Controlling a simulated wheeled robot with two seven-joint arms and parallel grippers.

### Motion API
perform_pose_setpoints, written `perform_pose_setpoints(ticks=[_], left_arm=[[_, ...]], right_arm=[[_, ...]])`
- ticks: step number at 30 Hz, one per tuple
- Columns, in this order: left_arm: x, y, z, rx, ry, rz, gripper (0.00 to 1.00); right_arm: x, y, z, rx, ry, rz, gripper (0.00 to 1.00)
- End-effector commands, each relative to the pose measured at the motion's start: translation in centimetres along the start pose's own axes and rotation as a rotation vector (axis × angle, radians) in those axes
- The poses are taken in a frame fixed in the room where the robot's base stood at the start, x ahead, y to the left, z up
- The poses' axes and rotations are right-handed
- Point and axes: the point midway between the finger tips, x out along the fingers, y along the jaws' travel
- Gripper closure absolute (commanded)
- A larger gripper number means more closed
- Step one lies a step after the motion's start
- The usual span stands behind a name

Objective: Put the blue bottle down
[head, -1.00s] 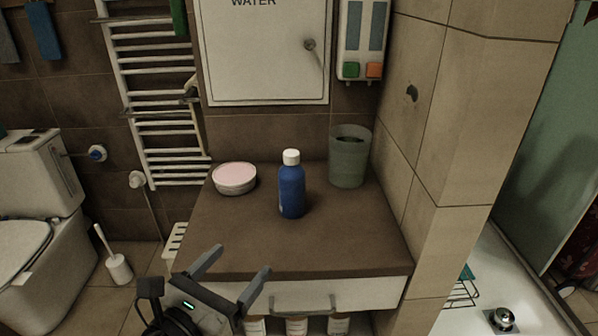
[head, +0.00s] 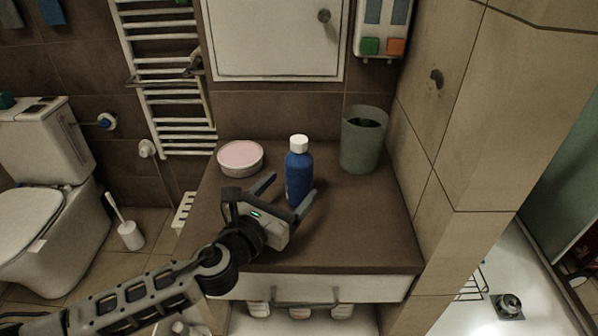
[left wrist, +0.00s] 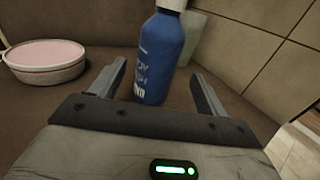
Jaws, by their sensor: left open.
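The blue bottle (head: 298,175) with a white cap stands upright on the brown countertop (head: 350,235). My left gripper (head: 289,186) is open, low over the counter, with its fingers pointing at the bottle. In the left wrist view the bottle (left wrist: 158,58) stands just beyond and between the two open fingers (left wrist: 160,80). No finger visibly grips it; whether one touches it I cannot tell. My right gripper is not in view.
A round tub with a pink lid (head: 240,158) sits left of the bottle. A grey-green cup (head: 362,140) stands behind it to the right, near the tiled wall (head: 455,120). A drawer (head: 330,288) with a handle is under the counter. The counter's front right is clear.

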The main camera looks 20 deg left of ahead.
Motion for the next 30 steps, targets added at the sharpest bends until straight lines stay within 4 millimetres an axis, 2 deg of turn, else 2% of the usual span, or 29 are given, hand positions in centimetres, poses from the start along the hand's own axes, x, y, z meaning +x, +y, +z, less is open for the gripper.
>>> perform_pose_setpoints(ticks=[7, 12, 20, 26, 30], left_arm=[[3.1, 0.4, 1.0, 0.000, -0.003, 0.002, 0.24], [5.0, 0.4, 0.7, -0.002, 0.000, 0.001, 0.24], [5.2, 0.4, 0.6, -0.002, 0.001, 0.000, 0.24], [5.2, 0.4, 0.7, -0.001, 0.000, 0.000, 0.77], [5.2, 0.4, 0.7, -0.001, -0.001, 0.000, 0.83]], right_arm=[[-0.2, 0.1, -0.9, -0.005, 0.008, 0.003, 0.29], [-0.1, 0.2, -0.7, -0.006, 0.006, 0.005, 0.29], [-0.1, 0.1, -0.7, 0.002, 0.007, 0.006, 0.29], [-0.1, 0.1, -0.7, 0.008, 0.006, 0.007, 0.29], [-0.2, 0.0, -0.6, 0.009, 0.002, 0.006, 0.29]])
